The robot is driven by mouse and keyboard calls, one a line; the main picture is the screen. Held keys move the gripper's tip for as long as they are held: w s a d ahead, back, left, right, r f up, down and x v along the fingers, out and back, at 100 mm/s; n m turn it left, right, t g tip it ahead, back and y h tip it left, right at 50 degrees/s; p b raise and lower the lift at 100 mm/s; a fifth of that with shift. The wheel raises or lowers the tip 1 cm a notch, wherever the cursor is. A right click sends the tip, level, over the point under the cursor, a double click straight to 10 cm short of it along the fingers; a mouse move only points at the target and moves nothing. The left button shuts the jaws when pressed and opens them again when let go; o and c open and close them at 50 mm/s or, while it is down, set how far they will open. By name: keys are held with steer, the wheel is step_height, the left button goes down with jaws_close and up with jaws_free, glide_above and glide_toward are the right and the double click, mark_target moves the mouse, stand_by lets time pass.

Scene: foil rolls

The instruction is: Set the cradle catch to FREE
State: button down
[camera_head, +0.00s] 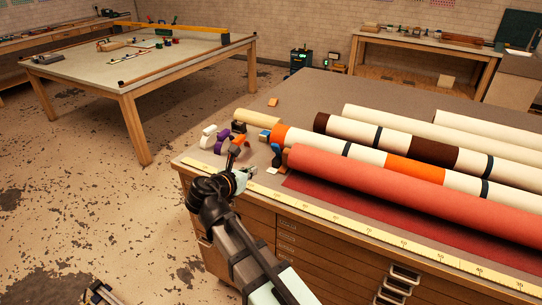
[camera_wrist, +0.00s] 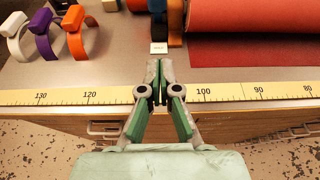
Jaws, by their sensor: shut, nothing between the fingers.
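My gripper (camera_head: 242,170) is at the near left corner of the work table, over its front edge. In the wrist view my gripper (camera_wrist: 159,78) is shut and empty, pointing towards the table top. Just beyond its fingertips lies a small white card (camera_wrist: 159,48) with dark lettering too small to read surely; it also shows in the head view (camera_head: 271,170). Behind the card stand dark, blue and orange cradle parts (camera_wrist: 176,18) at the left end of the rolls. I cannot tell which part is the catch or how it is set. The fingers look apart from these parts.
A red roll (camera_head: 400,195) lies right of the gripper, with other rolls behind. White (camera_wrist: 14,42), purple (camera_wrist: 43,42) and orange (camera_wrist: 76,40) cuffs stand to the left. A yellow ruler (camera_wrist: 60,97) runs along the front edge. Bare grey table top separates cuffs and card.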

steer(key=shift+w, duration=0.1)
steer(key=p, duration=0.2)
glide_toward(276, 151)
steer(key=w+f, duration=0.1)
steer(key=f, duration=0.1)
steer(key=w+d+f, duration=0.1)
steer(key=f, duration=0.1)
steer(key=shift+w+f, duration=0.15)
steer(key=shift+w, duration=0.2)
steer(key=shift+w+d+r+p, duration=0.5)
steer(key=shift+w+r+p, duration=0.15)
steer(key=shift+w, duration=0.25)
steer(key=shift+w+d+r, duration=0.2)
steer(key=shift+w+d, duration=0.05)
steer(key=shift+w, duration=0.2)
steer(key=shift+w+r, duration=0.1)
